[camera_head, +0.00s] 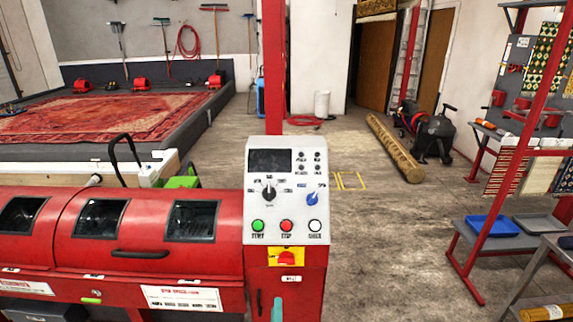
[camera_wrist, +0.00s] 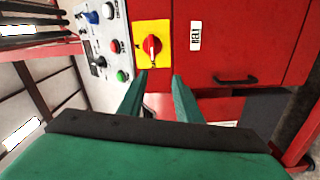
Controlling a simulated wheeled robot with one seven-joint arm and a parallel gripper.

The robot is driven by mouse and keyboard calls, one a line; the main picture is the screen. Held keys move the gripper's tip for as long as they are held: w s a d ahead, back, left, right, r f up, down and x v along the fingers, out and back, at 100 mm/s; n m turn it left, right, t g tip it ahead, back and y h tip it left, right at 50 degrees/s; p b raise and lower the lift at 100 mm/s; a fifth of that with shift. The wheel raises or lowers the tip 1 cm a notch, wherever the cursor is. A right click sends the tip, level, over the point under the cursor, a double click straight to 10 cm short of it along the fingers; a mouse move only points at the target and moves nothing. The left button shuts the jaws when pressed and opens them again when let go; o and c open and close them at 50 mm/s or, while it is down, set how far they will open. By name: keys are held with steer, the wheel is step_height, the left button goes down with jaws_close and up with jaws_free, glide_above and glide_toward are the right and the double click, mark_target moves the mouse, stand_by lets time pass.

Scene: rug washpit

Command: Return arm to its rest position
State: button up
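My gripper (camera_wrist: 160,84) shows in the wrist view as two green fingers, apart, with nothing seen between them. Its fingertips are just in front of the red machine's front, close to the red rotary switch (camera_wrist: 152,46) on its yellow plate. In the head view only a teal fingertip (camera_head: 277,310) shows at the bottom, below the same switch (camera_head: 286,258). The rest of my arm is out of view there. The grey control panel (camera_head: 287,190) with dials and green, red and white buttons stands above the switch.
The red machine (camera_head: 150,240) with dark windows fills the lower left. A rack (camera_head: 520,240) with a blue tray (camera_head: 492,226) stands at right. A rolled rug (camera_head: 395,148) lies on the floor farther back. The floor between panel and rack is clear.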

steer(key=s+a+f+m+g, duration=0.15)
steer(key=s+m, duration=0.35)
steer(key=s, duration=0.7)
steer(key=s+a+f+m, duration=0.1)
steer(key=s+f+m, duration=0.25)
steer(key=s, duration=0.85)
steer(key=s+d+r+m, duration=0.2)
steer(key=s+r+m, duration=0.1)
steer(key=s, duration=0.7)
steer(key=s+d+r+m, duration=0.3)
steer(key=s+r+m, duration=0.1)
steer(key=s, duration=0.6)
steer(key=shift+s+d+r+g, duration=0.15)
steer(key=shift+d+r+g, duration=0.25)
steer(key=shift+r, duration=0.4)
steer(key=shift+a, duration=0.1)
steer(key=shift+c, duration=0.3)
